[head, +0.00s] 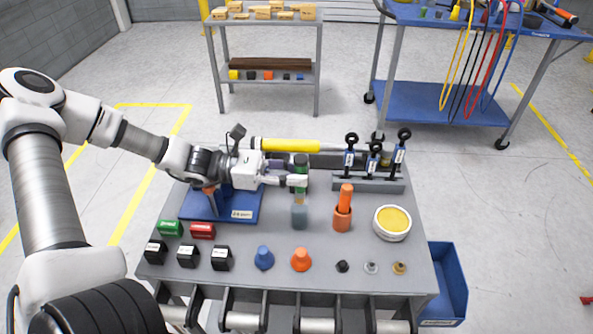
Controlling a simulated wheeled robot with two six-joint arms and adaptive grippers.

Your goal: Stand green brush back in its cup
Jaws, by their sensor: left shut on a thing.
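My left gripper (299,181) reaches in from the left and is shut on the green brush (301,163). A grey cup (299,217) stands on the table directly under the brush. The brush's lower end overlaps the cup's top in the picture; I cannot tell whether it is inside the rim. My right gripper is not in view.
Right of the grey cup stands an orange cup (342,222) with an orange handle in it, then a round yellow-topped tin (393,222). A rack (367,184) with several upright tools and a yellow tube (285,145) lie behind. Blue and orange cones stand in front.

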